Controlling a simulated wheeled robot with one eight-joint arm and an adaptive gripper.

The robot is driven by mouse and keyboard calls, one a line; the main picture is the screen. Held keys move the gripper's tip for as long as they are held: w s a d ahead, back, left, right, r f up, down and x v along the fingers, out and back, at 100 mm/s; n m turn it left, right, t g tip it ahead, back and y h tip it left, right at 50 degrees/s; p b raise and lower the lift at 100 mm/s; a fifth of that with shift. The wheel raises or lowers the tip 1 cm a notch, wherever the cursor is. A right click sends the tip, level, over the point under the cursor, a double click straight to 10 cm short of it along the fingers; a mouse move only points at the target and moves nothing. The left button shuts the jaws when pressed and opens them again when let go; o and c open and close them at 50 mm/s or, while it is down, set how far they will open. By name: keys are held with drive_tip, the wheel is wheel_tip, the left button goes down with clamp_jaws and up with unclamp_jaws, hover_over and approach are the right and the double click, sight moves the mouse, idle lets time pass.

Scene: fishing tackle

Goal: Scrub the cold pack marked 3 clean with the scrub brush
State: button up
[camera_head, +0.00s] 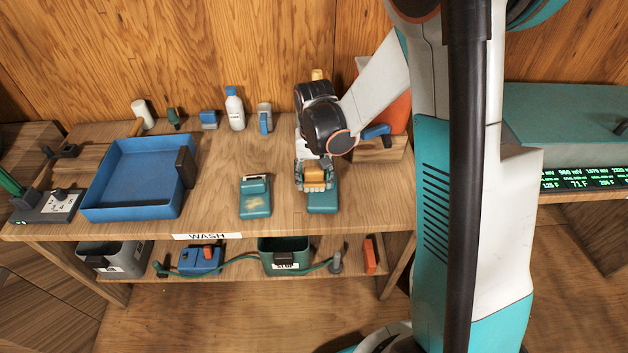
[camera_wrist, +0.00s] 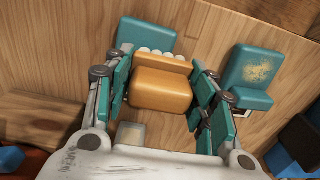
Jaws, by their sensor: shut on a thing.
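My gripper (camera_head: 314,178) is shut on the scrub brush (camera_wrist: 160,88), a tan block with pale bristles. The gripper also shows in the wrist view (camera_wrist: 163,72). It is over the right-hand teal cold pack (camera_head: 322,205), which lies flat on the bench and is partly hidden by the brush and fingers; it also shows in the wrist view (camera_wrist: 147,35). I cannot tell whether the bristles touch it. Its visible part shows no stain. A second teal cold pack (camera_head: 255,204) lies to the left with a yellowish stain, clear in the wrist view (camera_wrist: 250,72). No number is readable on either pack.
A blue tray (camera_head: 132,208) stands at the left of the bench. A white bottle with a blue cap (camera_head: 235,112), a mug (camera_head: 264,116) and small items line the back. A wooden holder (camera_head: 378,152) is at the right. The bench between tray and packs is clear.

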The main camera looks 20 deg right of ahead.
sight(314, 170)
drive_tip(key=shift+r+p, duration=0.8)
drive_tip(key=shift+r, duration=0.7)
